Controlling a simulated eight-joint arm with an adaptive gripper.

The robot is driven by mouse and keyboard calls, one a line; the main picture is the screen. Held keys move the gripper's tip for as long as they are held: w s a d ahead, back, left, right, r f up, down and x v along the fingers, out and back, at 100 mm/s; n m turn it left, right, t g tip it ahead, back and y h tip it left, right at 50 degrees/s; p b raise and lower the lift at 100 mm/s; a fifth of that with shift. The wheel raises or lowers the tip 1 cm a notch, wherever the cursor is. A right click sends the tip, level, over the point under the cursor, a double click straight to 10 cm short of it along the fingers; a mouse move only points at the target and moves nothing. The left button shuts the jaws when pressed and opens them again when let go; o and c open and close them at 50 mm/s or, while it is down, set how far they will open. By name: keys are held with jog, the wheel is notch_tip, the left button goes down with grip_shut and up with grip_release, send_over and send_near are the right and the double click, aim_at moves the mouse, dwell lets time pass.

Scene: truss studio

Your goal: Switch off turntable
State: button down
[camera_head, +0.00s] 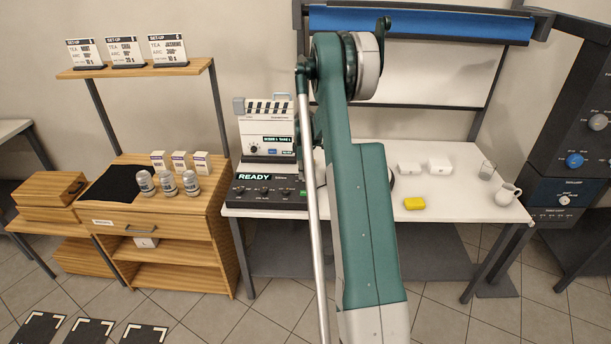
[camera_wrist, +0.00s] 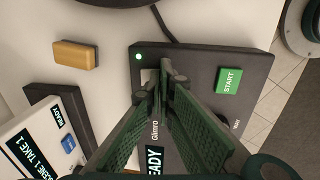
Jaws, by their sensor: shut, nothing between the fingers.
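A dark control box with a lit READY display (camera_head: 254,177) stands at the left front of the white table. In the wrist view the box (camera_wrist: 205,62) shows a green START button (camera_wrist: 229,81), a small lit green lamp (camera_wrist: 138,57) and part of the READY display (camera_wrist: 155,160). My gripper (camera_wrist: 158,82) is shut and empty, its fingertips over the box by a small pale patch near the lamp. I cannot tell whether they touch it. In the head view my arm hides the gripper.
A clapperboard device (camera_head: 267,128) stands behind the box.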

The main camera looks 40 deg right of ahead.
jog(key=shift+r, duration=0.1)
notch_tip(320, 180, up, 14)
jog(key=s+a+p, duration=0.1)
jog(key=shift+p, duration=0.4)
jog(key=shift+a, duration=0.1)
dwell(0.4)
jog(key=shift+w+d+r+p, duration=0.1)
jog(key=shift+w+d+p, duration=0.2)
jog(key=shift+w+p, duration=0.2)
jog(key=f, duration=0.9)
jog(key=w+d+f+b, duration=0.1)
jog(key=f, duration=0.4)
jog(key=shift+w+d, duration=0.1)
dwell(0.5)
